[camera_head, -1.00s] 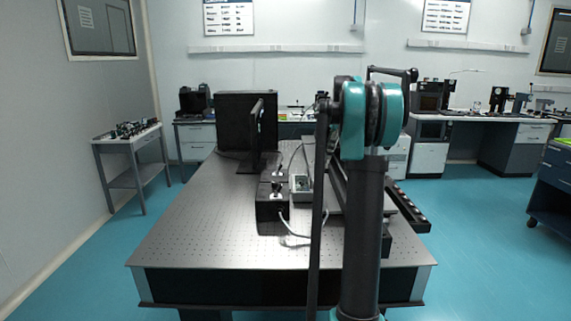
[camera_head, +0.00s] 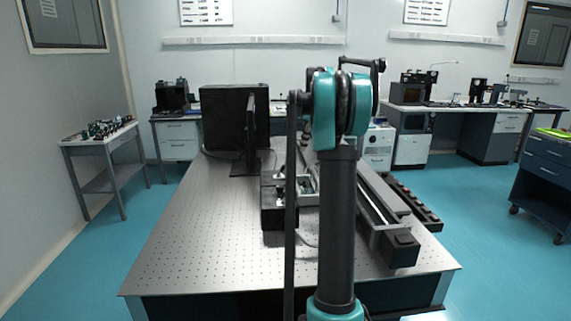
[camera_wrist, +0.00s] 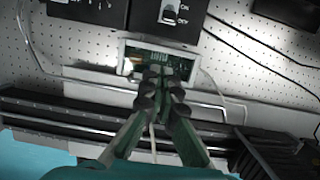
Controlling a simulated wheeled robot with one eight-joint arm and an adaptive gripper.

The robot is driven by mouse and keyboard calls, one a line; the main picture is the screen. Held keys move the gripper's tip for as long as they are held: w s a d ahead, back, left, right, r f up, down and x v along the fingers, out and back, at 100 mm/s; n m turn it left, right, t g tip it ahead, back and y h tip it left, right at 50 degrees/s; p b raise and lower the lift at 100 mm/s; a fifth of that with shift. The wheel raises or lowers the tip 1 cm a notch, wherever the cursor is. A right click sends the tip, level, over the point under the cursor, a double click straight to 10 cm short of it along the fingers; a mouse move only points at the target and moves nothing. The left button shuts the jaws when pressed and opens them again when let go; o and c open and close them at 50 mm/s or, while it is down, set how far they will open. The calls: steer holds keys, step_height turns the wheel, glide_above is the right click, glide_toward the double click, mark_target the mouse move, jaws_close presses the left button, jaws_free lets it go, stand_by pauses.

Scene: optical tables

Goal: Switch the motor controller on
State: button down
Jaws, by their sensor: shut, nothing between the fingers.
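A black box (camera_wrist: 188,22) at the top of the wrist view bears a light toggle switch (camera_wrist: 169,14) with ON and OFF marks beside it. A second black box (camera_wrist: 100,10) is left of it, cut by the frame. A pale open-topped case (camera_wrist: 128,52) with a green circuit board lies below them. My gripper (camera_wrist: 162,74) is shut and empty, its fingertips over the case, below the switch in the picture and apart from it. In the head view a black box (camera_head: 272,216) shows on the table; my arm hides my gripper. Which unit is the motor controller I cannot tell.
The perforated optical table (camera_head: 190,225) is bare at its left front. A black screen (camera_head: 225,120) stands at its back. A dark rail assembly (camera_head: 385,215) runs along the right. Pale cables (camera_wrist: 85,78) curve around the case, and dark cables (camera_wrist: 265,50) lie to the right.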

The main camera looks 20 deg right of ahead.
mark_target(282, 169)
steer(key=f, duration=0.3)
steer(key=a+f, duration=0.1)
steer(key=f, duration=0.5)
steer(key=shift+w+a, duration=0.2)
steer(key=shift+a, duration=0.2)
steer(key=shift+a+f, duration=0.25)
steer(key=shift+f, duration=0.2)
steer(key=shift+w+a+r, duration=0.2)
steer(key=shift+a+r, duration=0.55)
steer(key=shift+a, duration=0.3)
steer(key=shift+w+a+r, duration=0.1)
steer(key=shift+a+r, duration=0.2)
steer(key=shift+a, duration=0.15)
steer(key=shift+a, duration=0.1)
